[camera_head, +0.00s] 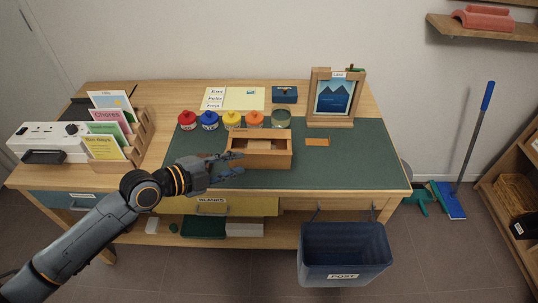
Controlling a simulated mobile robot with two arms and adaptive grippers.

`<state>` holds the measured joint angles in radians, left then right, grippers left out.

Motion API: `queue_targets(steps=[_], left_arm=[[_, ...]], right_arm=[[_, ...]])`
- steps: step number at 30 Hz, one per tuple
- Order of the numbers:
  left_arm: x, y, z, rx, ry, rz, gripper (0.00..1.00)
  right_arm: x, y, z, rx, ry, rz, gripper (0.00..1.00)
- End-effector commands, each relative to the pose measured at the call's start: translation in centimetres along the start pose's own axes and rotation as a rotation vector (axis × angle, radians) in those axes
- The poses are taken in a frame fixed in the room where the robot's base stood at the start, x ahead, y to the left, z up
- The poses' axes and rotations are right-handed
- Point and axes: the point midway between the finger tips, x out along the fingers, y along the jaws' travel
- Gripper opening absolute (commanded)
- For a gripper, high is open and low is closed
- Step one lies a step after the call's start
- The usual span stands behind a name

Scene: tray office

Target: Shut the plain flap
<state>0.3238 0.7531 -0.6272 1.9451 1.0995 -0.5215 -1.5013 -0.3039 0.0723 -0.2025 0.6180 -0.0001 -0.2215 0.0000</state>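A wooden box (262,160) stands on the green desk mat, with a paler wooden panel across its top. I cannot tell for sure which part is the plain flap or how far it stands open. My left gripper (240,164) reaches in from the left, by the box's front left corner. Its dark fingers look spread apart with nothing between them; I cannot tell if they touch the box. A yellow front labelled BLANKS (240,207) shows below the desk edge, partly behind my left arm. My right gripper is out of view.
Several coloured jars (232,120) stand behind the box. A framed picture (335,97) is at the back right, a card rack (140,137) at the left. A blue POST bin (343,252) hangs in front. The mat's right part (365,160) is mostly clear.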

Motion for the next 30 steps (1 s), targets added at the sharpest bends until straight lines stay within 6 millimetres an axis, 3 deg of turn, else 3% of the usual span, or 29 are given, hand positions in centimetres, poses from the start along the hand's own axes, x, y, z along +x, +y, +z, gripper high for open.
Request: queue_targets(steps=[15,21,30], left_arm=[[9.9,-0.1,-0.2,-0.005,0.002,0.001,0.25],[11.9,0.0,0.0,-0.003,-0.001,0.001,0.25],[12.5,0.1,0.0,-0.002,-0.001,0.002,0.25]], right_arm=[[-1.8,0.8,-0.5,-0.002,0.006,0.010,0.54],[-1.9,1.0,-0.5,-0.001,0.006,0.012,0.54],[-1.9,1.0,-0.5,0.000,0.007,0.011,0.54]])
